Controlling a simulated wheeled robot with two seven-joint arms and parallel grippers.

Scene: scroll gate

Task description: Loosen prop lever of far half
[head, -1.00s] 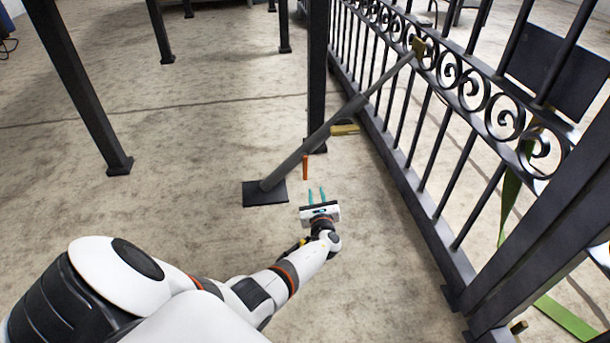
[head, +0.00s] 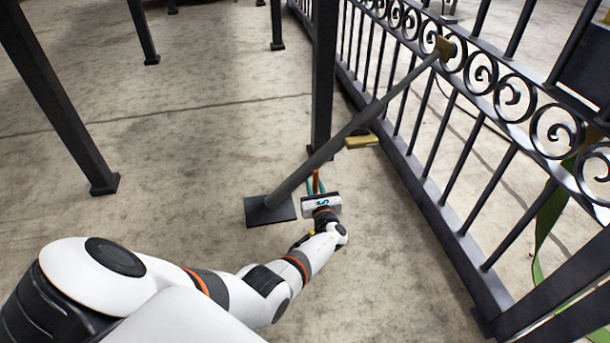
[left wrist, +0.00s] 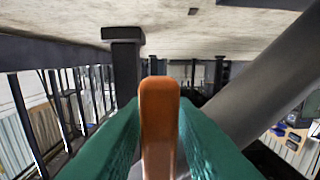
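The orange prop lever (head: 316,181) stands upright near the lower end of the grey slanted prop (head: 350,125), whose foot plate (head: 271,211) rests on the floor. The prop's upper end meets a brass-coloured bracket (head: 445,47) on the gate (head: 480,72). My left gripper (head: 315,187) is low, with its teal fingers open around the lever. In the left wrist view the lever (left wrist: 160,125) stands between the two fingers; I cannot tell whether they touch it. The prop (left wrist: 255,85) passes to the right there. My right gripper is not in view.
A dark post (head: 324,80) stands just behind the lever, and a yellow block (head: 361,141) lies near the gate's bottom rail. More dark posts (head: 62,100) stand at left. The concrete floor between them and the prop is clear.

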